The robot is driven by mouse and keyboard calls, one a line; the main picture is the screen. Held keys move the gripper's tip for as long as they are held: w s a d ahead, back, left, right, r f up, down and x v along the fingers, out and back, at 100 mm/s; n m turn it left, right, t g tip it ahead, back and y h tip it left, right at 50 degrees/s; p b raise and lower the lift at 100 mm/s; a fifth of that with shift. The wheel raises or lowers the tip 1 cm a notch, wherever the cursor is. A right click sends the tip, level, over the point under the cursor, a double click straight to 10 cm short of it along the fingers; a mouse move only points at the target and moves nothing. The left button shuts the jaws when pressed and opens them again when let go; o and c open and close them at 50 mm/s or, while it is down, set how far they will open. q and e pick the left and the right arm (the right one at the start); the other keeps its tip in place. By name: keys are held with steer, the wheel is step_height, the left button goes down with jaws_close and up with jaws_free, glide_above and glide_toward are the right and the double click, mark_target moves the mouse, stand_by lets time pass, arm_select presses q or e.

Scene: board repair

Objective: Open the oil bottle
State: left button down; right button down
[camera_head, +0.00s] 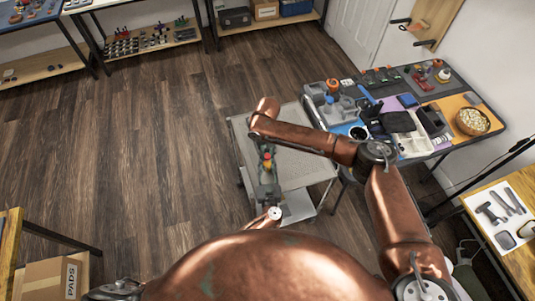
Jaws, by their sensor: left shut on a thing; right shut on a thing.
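The oil bottle (267,162) is a small red and yellow shape above the grey cart in the middle of the camera_head view. Little of it shows between my two grippers. My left gripper (267,182) is dark, comes from below in the picture, and is shut on the bottle. My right gripper (266,149) hangs under the end of my copper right arm and is shut on the top end of the bottle. The arm hides most of this gripper. I cannot tell whether the cap and bottle are apart.
The grey cart (305,170) has a mostly bare top. A crowded workbench (443,152) stands to the right, with a bowl (472,121) near its corner. A wooden table (523,262) with tools is at lower right. A cardboard box (52,279) is at lower left. The floor to the left is clear.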

mark_target(267, 156)
arm_select(q)
steer(key=shift+d, duration=0.1)
arm_select(e)
steer(key=shift+r, duration=0.2)
steer(key=shift+r, duration=0.85)
steer(key=shift+r, duration=0.1)
steer(key=shift+r, duration=2)
arm_select(q)
steer(key=c, duration=1.4)
jaws_free()
steer(key=shift+c, duration=0.2)
